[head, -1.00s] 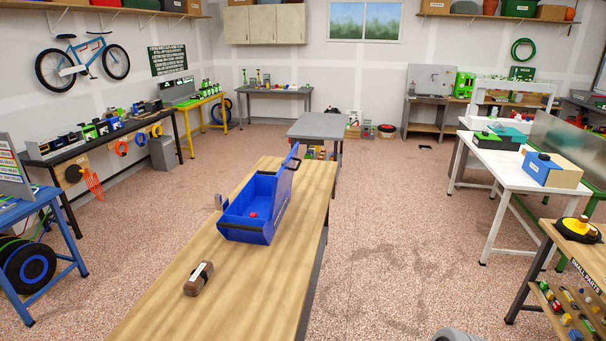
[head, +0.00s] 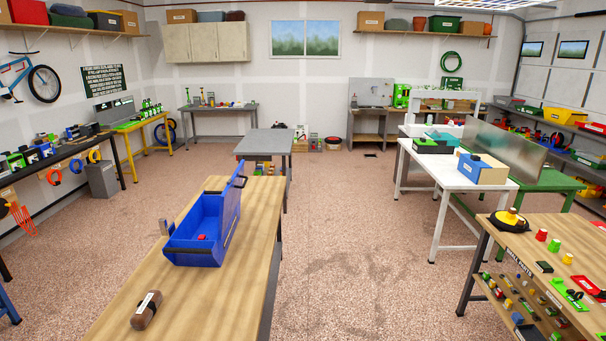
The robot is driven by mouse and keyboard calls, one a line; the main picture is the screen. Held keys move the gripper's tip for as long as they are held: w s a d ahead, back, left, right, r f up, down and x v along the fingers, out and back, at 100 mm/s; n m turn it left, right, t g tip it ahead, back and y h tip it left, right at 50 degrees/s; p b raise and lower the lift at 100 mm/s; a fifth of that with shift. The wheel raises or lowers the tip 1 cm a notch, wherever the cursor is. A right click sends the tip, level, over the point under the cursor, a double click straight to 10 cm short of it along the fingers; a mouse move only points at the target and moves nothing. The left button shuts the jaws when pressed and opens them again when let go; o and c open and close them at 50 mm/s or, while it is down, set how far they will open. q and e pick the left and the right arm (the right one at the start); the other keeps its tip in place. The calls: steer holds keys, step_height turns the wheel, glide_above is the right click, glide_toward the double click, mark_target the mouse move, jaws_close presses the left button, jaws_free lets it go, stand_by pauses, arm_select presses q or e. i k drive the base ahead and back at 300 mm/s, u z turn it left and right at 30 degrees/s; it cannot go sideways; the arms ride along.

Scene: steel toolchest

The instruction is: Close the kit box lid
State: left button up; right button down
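The blue kit box (head: 196,251) stands on the wooden workbench (head: 245,191) left of the picture's middle. Its lid (head: 230,207) is open and stands up along the right side, with a dark handle at its top. A small red item (head: 202,237) shows inside the box. Neither of my grippers is in view.
A brown roll-shaped object with a pale label (head: 147,310) lies on the bench in front of the box. A small grey piece (head: 165,222) is at the box's left. A grey table (head: 264,142) stands beyond the bench. Open floor (head: 340,240) lies to the right.

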mark_target(230, 197)
steer(key=z, duration=0.55)
steer(key=i, duration=2)
steer(key=u, duration=0.7)
steer(key=i, duration=1.45)
steer(key=u, duration=0.9)
